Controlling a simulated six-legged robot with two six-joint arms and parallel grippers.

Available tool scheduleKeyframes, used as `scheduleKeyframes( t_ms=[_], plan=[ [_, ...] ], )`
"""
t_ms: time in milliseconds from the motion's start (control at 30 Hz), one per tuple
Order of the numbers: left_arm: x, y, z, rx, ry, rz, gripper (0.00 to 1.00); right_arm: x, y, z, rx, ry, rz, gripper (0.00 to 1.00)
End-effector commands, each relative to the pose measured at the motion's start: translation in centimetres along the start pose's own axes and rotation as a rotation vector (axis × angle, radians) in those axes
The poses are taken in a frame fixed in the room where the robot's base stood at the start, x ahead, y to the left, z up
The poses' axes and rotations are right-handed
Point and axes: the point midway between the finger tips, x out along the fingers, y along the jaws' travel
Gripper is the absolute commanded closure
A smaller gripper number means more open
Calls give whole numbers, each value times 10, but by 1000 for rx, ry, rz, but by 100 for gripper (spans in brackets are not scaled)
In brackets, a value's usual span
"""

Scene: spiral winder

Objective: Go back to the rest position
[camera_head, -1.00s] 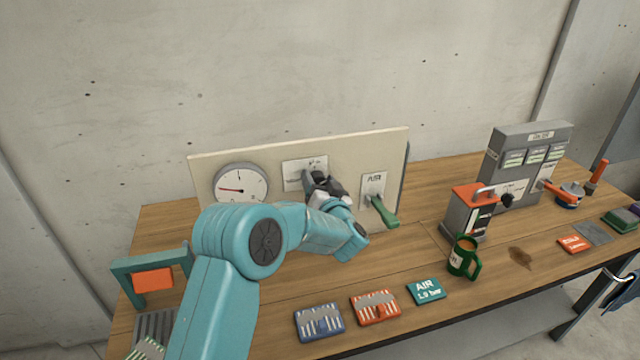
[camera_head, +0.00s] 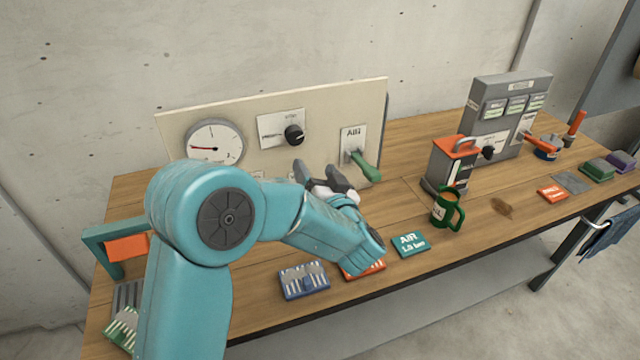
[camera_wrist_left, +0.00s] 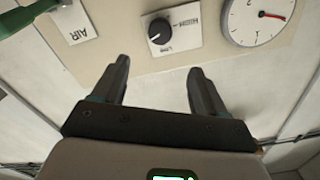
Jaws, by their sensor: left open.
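My left gripper (camera_head: 322,178) is open and empty in front of the beige panel (camera_head: 335,100), a little below the black knob (camera_head: 294,135). In the left wrist view its two fingers (camera_wrist_left: 157,85) are spread apart, with the knob (camera_wrist_left: 159,31) beyond them and nothing between them. The knob, on its white plate, is apart from the fingers. My teal left arm (camera_head: 200,280) comes in from the lower left and hides part of the bench. My right gripper is not in view.
The panel also bears a round gauge (camera_head: 214,142) and a green AIR lever (camera_head: 366,165). A grey cabinet (camera_head: 508,110) stands at the right.

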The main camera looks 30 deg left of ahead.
Motion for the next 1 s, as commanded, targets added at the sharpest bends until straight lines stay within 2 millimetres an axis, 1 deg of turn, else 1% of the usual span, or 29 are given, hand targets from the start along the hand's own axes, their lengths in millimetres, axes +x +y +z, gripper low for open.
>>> scheduleKeyframes(
  t_ms=[33,100,200,1000],
  plan=[
    [-7,1,1,-1,1,2,27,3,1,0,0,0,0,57],
    [-14,1,0,-1,1,1,27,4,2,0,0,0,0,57],
    [-20,0,0,0,0,0,27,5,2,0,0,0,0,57],
    [-23,0,0,0,0,-1,27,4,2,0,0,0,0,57]
  ],
)
